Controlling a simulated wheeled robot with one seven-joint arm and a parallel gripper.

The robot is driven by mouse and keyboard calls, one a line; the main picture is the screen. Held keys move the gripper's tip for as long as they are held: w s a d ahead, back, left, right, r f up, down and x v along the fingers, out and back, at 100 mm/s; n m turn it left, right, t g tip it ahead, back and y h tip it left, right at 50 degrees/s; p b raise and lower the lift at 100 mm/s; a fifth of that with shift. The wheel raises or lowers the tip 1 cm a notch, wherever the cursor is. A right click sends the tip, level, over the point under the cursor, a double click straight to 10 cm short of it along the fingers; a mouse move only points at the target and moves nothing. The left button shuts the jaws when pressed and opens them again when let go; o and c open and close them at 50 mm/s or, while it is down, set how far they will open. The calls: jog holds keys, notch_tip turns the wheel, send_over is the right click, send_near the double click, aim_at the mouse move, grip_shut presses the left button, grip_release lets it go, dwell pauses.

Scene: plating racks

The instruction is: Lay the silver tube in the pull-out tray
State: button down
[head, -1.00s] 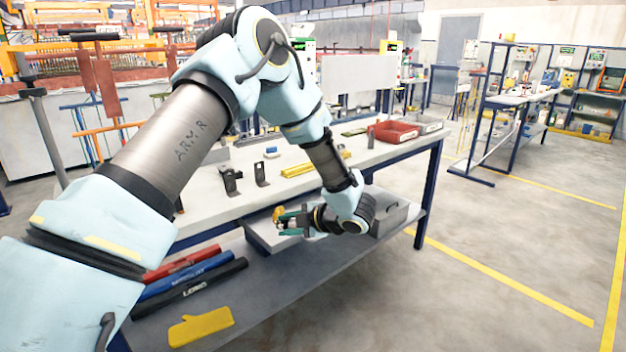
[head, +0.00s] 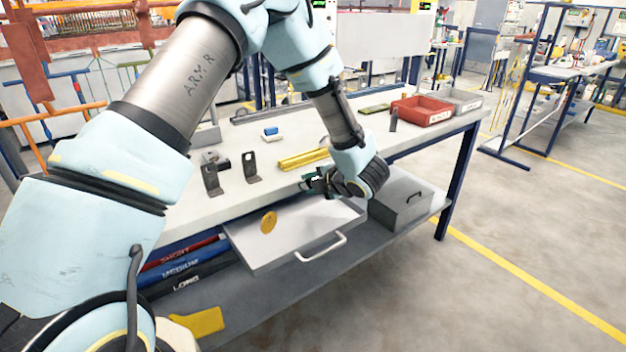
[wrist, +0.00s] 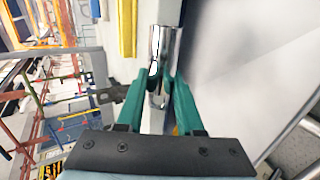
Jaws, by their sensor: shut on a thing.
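My gripper (head: 314,182) is at the front edge of the workbench, above the back right part of the pull-out tray. In the wrist view its green fingers (wrist: 158,90) are closed on the silver tube (wrist: 164,45), which is shiny and points away from the wrist. The tube is hard to make out in the head view. The pull-out tray (head: 300,262) is a pale grey drawer under the bench top, pulled out, with a white bar handle. A yellow disc (head: 268,222) lies in its left part; the rest of its visible floor is bare.
A grey lidded box (head: 402,205) stands right of the tray on the lower shelf. The bench top holds dark brackets (head: 211,180), a yellow bar (head: 303,159) and a red bin (head: 421,110). Labelled tubes (head: 180,268) and a yellow glove (head: 197,322) lie left below.

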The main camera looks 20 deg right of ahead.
aim_at(311, 214)
jog(key=shift+f, duration=0.1)
jog(key=shift+f+b, duration=2.35)
jog(key=shift+f, duration=0.3)
jog(key=shift+c, duration=2.3)
grip_release()
jog(key=shift+s, duration=0.1)
